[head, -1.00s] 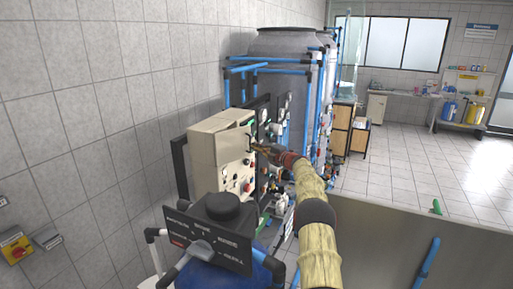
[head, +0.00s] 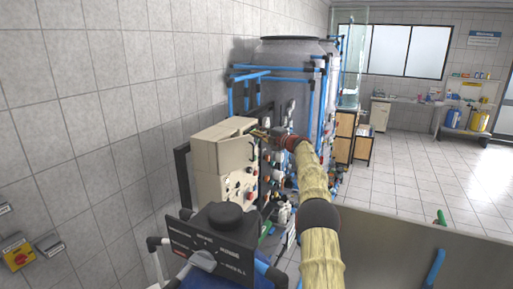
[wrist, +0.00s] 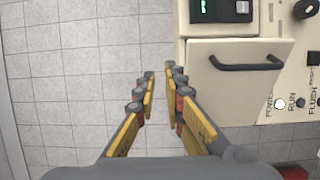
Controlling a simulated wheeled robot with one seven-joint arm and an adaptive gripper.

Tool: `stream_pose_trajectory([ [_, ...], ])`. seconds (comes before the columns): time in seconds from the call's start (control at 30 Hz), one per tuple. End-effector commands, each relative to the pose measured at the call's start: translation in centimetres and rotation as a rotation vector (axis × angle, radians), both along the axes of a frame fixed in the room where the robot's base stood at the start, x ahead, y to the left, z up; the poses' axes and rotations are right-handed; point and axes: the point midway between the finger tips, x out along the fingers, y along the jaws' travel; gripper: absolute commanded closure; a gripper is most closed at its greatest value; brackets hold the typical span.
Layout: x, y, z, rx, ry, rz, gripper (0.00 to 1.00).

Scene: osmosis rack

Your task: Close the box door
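The beige box (head: 218,165) is mounted by the tiled wall in the head view, with buttons and lamps on its front. Its door (wrist: 236,92) shows in the wrist view as a beige panel with a black bar handle (wrist: 246,64). The door stands at an angle to the panel, partly open; how far is hard to tell. My gripper (head: 256,132) is at the upper right of the box in the head view. In the wrist view my gripper (wrist: 160,72) is open and empty, its fingertips left of the door and apart from the handle in the picture.
Blue pipes (head: 270,72) and large grey tanks (head: 290,62) stand behind the box. A grey flat surface (head: 395,255) lies at lower right. The tiled floor (head: 420,175) at right is open.

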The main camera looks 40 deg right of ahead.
Motion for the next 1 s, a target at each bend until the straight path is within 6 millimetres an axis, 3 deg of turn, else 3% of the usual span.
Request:
stream_pose_trajectory([
  [0.07,0.2,0.9,1.7,0.067,-0.037,0.004,0.88],
  [0.23,0.0,-0.4,4.8,0.267,-0.155,-0.054,0.88],
  [0.4,-0.9,-3.9,7.0,0.55,-0.283,-0.161,0.88],
  [0.5,-1.8,-6.6,7.1,0.745,-0.355,-0.235,0.88],
  [0.63,-3.3,-10.0,5.9,1.008,-0.435,-0.335,0.88],
  [0.77,-5.0,-12.9,3.2,1.282,-0.503,-0.433,0.88],
  [1.0,-7.7,-15.6,-4.2,1.811,-0.607,-0.595,0.88],
])
